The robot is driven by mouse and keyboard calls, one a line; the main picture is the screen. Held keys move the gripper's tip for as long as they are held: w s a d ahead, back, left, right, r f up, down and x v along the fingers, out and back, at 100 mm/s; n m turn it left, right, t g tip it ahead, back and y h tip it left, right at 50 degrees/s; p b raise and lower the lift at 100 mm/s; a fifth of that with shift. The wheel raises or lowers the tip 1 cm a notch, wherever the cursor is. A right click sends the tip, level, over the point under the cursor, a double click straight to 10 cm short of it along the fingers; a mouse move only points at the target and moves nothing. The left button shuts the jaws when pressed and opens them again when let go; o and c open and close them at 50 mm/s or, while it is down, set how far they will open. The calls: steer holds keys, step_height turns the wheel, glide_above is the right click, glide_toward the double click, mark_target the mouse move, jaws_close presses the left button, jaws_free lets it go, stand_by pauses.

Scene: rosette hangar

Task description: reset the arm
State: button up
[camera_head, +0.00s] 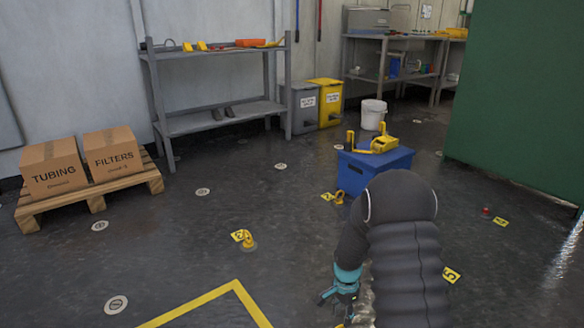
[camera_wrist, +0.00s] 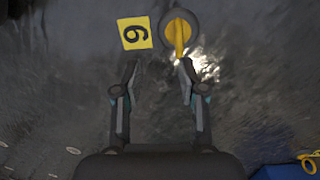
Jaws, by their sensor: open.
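My arm reaches forward and down at the lower right of the head view. My gripper (camera_head: 342,291) is low over the dark floor there, partly hidden by my own arm. In the wrist view my gripper (camera_wrist: 159,88) is open, its two fingers apart, with nothing between them. A yellow-handled item on a round grey base (camera_wrist: 179,35) lies beyond the fingertips, nearer the right finger. A yellow card marked 6 or 9 (camera_wrist: 134,33) lies beside it, beyond the left finger. Neither touches the fingers.
A blue box (camera_head: 372,170) bearing a yellow object stands on the floor ahead. Another yellow item (camera_head: 248,240) stands by a card at mid-floor. A pallet (camera_head: 90,195) with two cartons is at left. A green wall (camera_head: 530,100) bounds the right. Open floor lies left of my arm.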

steer(key=s+r+n+t+p, duration=0.2)
steer(key=s+r, duration=0.7)
steer(key=r, duration=0.6)
steer(key=s+r+n+t+p, duration=0.2)
steer(key=s+r+n+p, duration=0.3)
steer(key=s+r, duration=0.4)
steer(key=s+r+n+t+p, duration=0.2)
steer(key=s+r, duration=0.7)
steer(key=r, duration=1.4)
steer(key=n+p, duration=0.1)
steer(key=n, duration=0.1)
steer(key=shift+s+r+n+t+p, duration=0.25)
steer(key=shift+s+n+t+p, duration=0.05)
steer(key=shift+s+p, duration=0.1)
